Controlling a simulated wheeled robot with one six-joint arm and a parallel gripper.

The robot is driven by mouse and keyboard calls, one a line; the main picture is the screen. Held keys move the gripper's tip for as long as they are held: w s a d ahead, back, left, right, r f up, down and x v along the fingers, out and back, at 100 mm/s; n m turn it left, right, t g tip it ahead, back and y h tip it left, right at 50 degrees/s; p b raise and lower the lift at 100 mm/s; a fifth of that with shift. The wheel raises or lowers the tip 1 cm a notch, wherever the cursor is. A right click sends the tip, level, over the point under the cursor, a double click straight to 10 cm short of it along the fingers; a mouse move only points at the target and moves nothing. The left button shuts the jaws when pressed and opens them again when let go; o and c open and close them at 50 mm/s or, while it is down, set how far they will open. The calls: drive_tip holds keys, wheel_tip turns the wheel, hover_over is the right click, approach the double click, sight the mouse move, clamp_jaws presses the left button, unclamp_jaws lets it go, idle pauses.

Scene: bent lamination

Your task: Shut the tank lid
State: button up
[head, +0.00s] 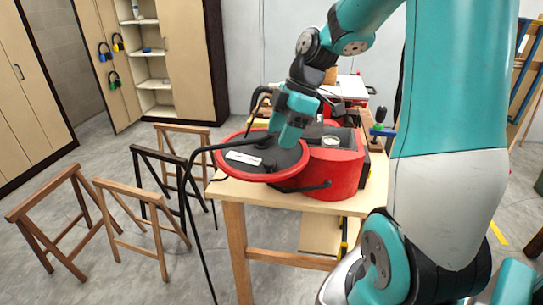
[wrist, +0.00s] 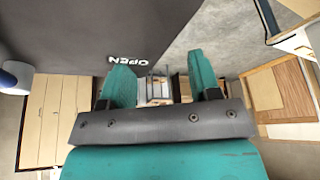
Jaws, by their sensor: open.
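The red tank (head: 337,168) stands on a wooden table in the head view. Its round lid (head: 238,158), dark with a red rim and a white label, is swung out to the left of the tank, over the table's left edge. My gripper (head: 287,146) is over the right part of the lid, pointing down; I cannot tell whether it touches. In the wrist view my gripper (wrist: 159,75) has its two teal fingers apart, with nothing seen between them. A dark surface with the word OPEN (wrist: 128,61) fills the upper left there; it may be the lid.
The wooden table (head: 234,190) has more items behind the tank. Several wooden sawhorses (head: 130,215) stand on the floor to the left. An open cabinet (head: 165,60) is at the back. The floor in front is clear.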

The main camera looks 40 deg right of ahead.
sight(270, 162)
drive_tip(key=p+x, duration=0.1)
drive_tip(key=x, duration=0.5)
drive_tip(key=shift+w+a+f, duration=0.1)
drive_tip(key=shift+a+f, duration=0.05)
drive_tip(key=shift+f, duration=0.25)
clamp_jaws()
